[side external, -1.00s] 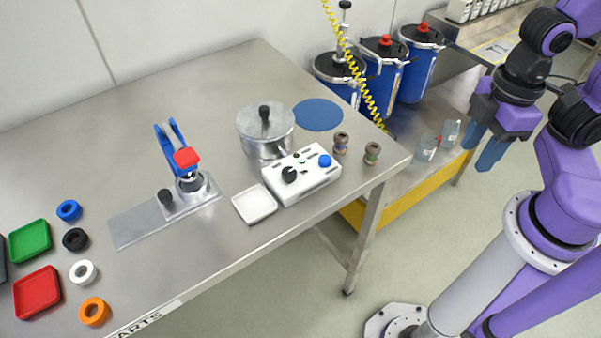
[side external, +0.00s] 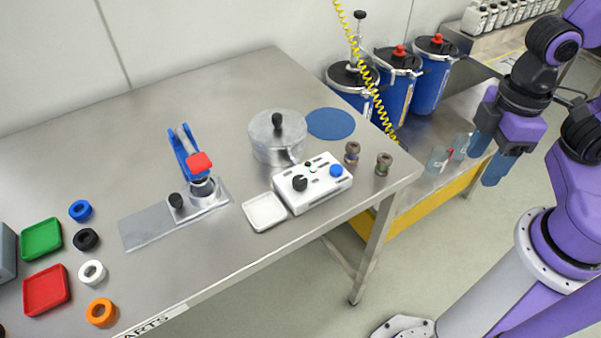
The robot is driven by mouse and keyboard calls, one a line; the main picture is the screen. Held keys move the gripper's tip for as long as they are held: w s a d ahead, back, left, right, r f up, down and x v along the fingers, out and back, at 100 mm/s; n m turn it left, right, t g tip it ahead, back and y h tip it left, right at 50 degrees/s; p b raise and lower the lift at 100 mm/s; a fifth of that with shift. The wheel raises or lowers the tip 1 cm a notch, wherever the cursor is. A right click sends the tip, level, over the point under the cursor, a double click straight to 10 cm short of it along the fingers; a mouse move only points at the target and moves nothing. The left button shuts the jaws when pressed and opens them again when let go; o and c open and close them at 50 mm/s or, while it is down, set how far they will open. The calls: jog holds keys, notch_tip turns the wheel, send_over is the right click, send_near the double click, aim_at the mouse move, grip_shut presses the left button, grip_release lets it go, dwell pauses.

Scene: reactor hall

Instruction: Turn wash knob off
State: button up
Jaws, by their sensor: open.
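A white control box (side external: 318,192) sits near the right front edge of the steel table. It carries a black knob (side external: 299,183) with a pointer shape on its left part and a round blue knob (side external: 336,170) on its right part. A small green spot (side external: 311,169) shows between them, towards the back. I cannot read labels, so I cannot tell which knob is the wash knob. My gripper (side external: 484,169) has blue fingers, spread and empty. It hangs pointing down, well to the right of the box and beyond the table's edge, touching neither knob.
A white tray (side external: 265,212) lies left of the box, and a metal pot (side external: 277,146) stands behind it. Two small brown-grey parts (side external: 352,153) stand to its right. A blue-handled press (side external: 184,150) is further left. A yellow coiled cable (side external: 377,97) hangs behind.

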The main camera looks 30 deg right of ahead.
jog(key=w+a+r+m+g, duration=0.2)
jog(key=w+a+r+m, duration=0.2)
jog(key=w+a+m, duration=0.8)
jog(key=m+g+y, duration=0.1)
jog(key=m+y, duration=0.2)
jog(key=m, duration=0.6)
send_near(300, 179)
jog(key=x, duration=0.8)
jog(key=shift+f, duration=0.15)
jog(key=shift+n, duration=0.3)
grip_shut()
